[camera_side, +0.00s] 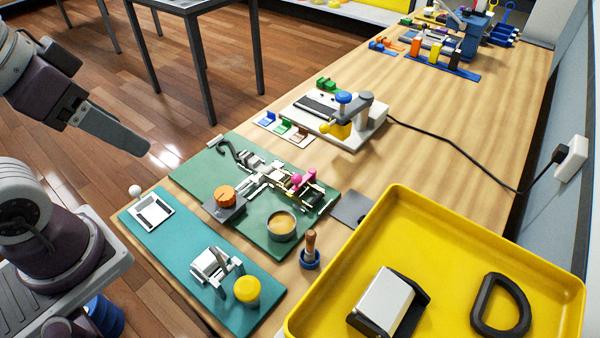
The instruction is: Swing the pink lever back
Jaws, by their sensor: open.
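The pink lever (297,180) is a small pink-knobbed part at the right end of a metal mechanism (268,180). The mechanism sits on a dark green board (195,160) in the middle of the bench. The lever's arm is too small to read its exact angle. My gripper (142,148) is at the upper left, over the floor beyond the bench's left edge. It is well apart from the lever and holds nothing that I can see. Its fingers overlap from this side, and the gap between them is hidden.
An orange knob (225,196) and a round cup (282,226) share the green board. A teal board (180,238) lies in front. A wooden-handled tool (310,250) and a yellow tray (420,215) stand right. Behind is a white-based device (372,128) with a black cable (455,165).

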